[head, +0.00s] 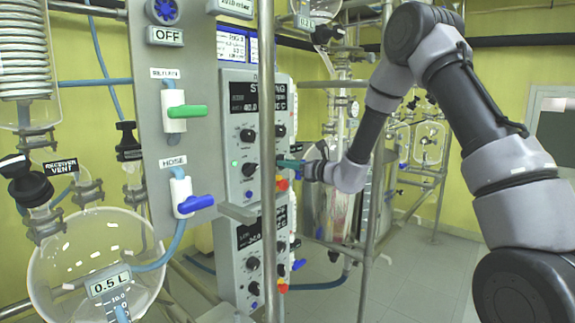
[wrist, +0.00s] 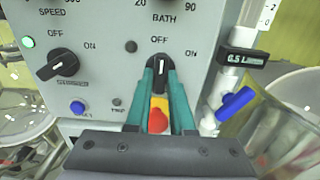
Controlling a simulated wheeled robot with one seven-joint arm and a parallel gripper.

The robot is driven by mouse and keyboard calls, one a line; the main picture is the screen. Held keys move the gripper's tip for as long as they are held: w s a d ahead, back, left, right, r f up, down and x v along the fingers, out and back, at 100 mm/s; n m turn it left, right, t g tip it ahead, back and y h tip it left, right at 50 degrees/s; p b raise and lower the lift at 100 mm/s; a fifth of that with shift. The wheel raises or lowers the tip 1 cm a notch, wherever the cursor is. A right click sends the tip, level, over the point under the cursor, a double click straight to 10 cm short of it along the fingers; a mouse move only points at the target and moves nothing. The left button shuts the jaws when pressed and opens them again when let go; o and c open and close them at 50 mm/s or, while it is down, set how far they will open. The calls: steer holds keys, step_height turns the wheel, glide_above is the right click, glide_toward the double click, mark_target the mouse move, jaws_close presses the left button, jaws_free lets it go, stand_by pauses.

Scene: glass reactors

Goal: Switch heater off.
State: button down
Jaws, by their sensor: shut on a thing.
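The heater knob (wrist: 160,67) is a black rotary knob under the label BATH on the grey control panel (head: 236,125). OFF is printed above it and ON to its upper right. Its white mark points straight up, at OFF. The small lamp (wrist: 131,46) to its upper left is dark. My gripper (wrist: 160,78) is shut on this knob, with one teal finger on each side. In the head view my gripper (head: 290,163) reaches the panel from the right, and the knob itself is hidden there.
A red button on a yellow base (wrist: 156,117) sits between my fingers, below the knob. The stirrer knob (wrist: 57,66) is to the left, with a lit green lamp (wrist: 28,42). A blue-handled valve (wrist: 236,103) is close on the right. A vertical metal pole (head: 268,120) stands before the panel.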

stand_by(0.5)
steer(key=c, duration=0.8)
jaws_free()
steer(key=v, duration=1.1)
steer(key=s+r+n+g+h, duration=0.1)
steer(key=s+r+n+g, duration=0.35)
steer(key=s+n, duration=0.35)
steer(key=s+r+n+g, duration=0.4)
steer(key=s+r+n, duration=0.15)
steer(key=s, duration=0.45)
steer(key=s+d+r+n+t+h, duration=0.1)
steer(key=s+d+n+h, duration=0.1)
steer(key=d, duration=0.5)
steer(key=s+d+r+n+t+h, duration=0.1)
steer(key=s+d+n+t+h, duration=0.1)
steer(key=s+d+h, duration=0.3)
steer(key=s+d+r+n+t+h, duration=0.1)
steer(key=s+d+n+h, duration=0.3)
steer(key=d, duration=0.4)
steer(key=shift+s+d+r+t, duration=0.3)
steer(key=shift+s+r+t, duration=0.05)
steer(key=shift+r, duration=0.25)
